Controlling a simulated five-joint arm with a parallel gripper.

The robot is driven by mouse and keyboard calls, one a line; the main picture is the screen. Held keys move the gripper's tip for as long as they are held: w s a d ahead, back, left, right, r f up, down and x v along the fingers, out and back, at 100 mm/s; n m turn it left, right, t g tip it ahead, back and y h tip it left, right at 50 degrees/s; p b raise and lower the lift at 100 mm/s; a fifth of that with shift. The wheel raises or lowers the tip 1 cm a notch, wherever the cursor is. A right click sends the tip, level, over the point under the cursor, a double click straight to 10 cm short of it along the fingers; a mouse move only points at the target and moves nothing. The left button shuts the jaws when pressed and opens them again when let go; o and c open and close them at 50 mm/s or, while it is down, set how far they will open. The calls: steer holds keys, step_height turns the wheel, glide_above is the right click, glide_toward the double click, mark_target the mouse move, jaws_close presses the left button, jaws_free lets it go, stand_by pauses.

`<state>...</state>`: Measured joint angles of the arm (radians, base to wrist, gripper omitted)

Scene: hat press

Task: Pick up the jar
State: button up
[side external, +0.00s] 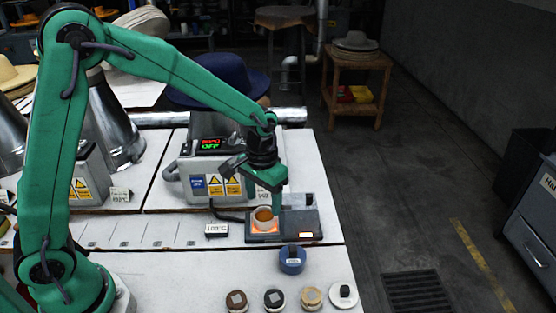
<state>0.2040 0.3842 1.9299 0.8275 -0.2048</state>
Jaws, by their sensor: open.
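A small pale jar or cup (265,219) with amber contents stands upright on the glowing orange plate of a dark warmer (310,223). My gripper (270,193) is open and points down just above the jar, slightly to its right. A green finger comes down close to the jar's rim; I cannot tell whether it touches. Nothing shows between the fingers.
Several small lidded containers (274,299) stand in a row at the front edge. A grey machine (200,180) with a lit display stands behind the warmer. A small label block (216,230) lies left of it. The white bench (150,265) is clear at front left.

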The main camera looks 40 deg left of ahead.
mark_target(265, 217)
steer(key=shift+a+f, duration=0.1)
steer(key=shift+f, duration=2.35)
steer(key=shift+w, duration=0.1)
steer(key=c, duration=1)
steer(key=shift+r, duration=0.15)
steer(key=shift+r, duration=0.5)
steer(key=r, duration=0.3)
steer(key=shift+d+r, duration=0.1)
steer(key=shift+d, duration=0.1)
steer(key=s+d+r, duration=0.4)
steer(key=s+d, duration=0.1)
steer(key=s+d+r, duration=0.2)
steer(key=s+d, duration=0.1)
steer(key=shift+d+r, duration=0.15)
steer(key=shift+r, duration=0.15)
